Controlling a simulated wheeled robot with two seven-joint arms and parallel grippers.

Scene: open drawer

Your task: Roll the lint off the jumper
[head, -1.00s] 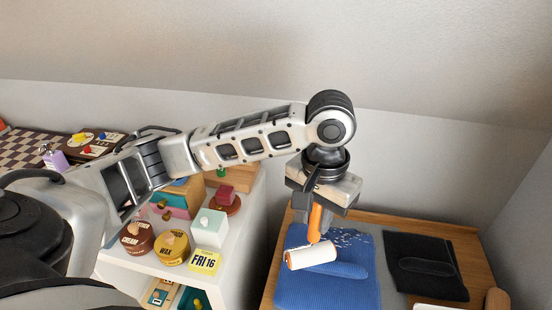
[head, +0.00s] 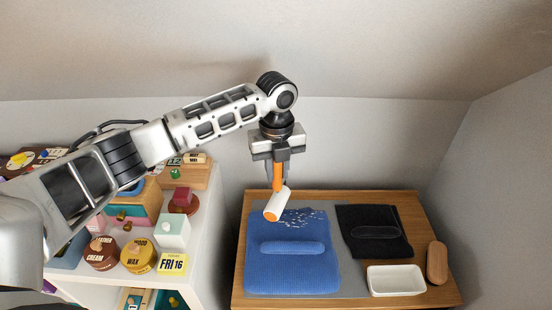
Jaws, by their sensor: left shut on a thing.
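The blue jumper (head: 292,272) lies folded on a grey mat on the wooden top, with a sleeve across its middle. White lint specks (head: 305,217) are scattered over its upper part. My left gripper (head: 277,176) points down above the jumper's upper left edge. It is shut on the orange handle of the lint roller (head: 279,203). The roller's white cylinder is tilted and hangs at the jumper's upper left; I cannot tell whether it touches the cloth. My right gripper is not in view.
A black folded garment (head: 372,232) lies right of the jumper. A white tray (head: 396,281) and a brown oblong block (head: 437,263) stand at the front right. Left is a white shelf with tins (head: 139,257), boxes and a FRI 16 card (head: 173,265).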

